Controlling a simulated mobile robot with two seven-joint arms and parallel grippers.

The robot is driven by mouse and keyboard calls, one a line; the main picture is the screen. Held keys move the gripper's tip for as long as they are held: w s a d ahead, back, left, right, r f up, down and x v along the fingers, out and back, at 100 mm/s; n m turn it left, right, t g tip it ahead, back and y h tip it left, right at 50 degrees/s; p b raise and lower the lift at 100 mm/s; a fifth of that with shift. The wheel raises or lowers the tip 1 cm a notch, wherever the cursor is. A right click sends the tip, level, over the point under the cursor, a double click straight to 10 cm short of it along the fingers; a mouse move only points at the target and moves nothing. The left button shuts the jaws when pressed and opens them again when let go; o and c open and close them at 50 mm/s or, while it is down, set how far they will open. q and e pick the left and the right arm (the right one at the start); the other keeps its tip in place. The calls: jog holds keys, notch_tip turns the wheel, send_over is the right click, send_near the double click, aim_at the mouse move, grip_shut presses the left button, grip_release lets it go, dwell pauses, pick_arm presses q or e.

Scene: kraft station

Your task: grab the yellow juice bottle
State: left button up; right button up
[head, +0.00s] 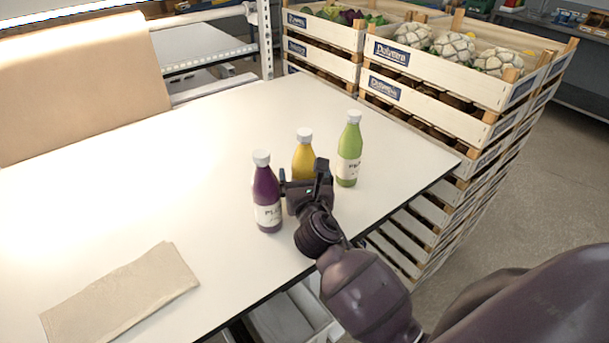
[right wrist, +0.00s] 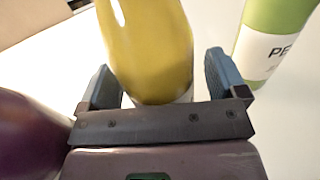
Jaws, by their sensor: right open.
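The yellow juice bottle (head: 303,151) with a white cap stands upright on the white table, between a purple bottle (head: 266,192) and a green bottle (head: 349,150). My right gripper (head: 305,180) is open in front of it and hides its lower part in the head view. In the right wrist view the yellow bottle (right wrist: 150,45) stands between the two open fingers (right wrist: 160,85), with a visible gap at the right finger. My left gripper is not in view.
The purple bottle (right wrist: 28,135) is close beside the gripper's left side in the right wrist view; the green bottle (right wrist: 272,40) is beyond the right finger. A folded brown paper bag (head: 122,295) lies at the table's front left. Stacked wooden crates (head: 440,80) stand behind the table.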

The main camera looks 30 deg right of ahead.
jog(key=c, duration=1.1)
jog(key=shift+c, duration=1)
jog(key=shift+r, duration=0.1)
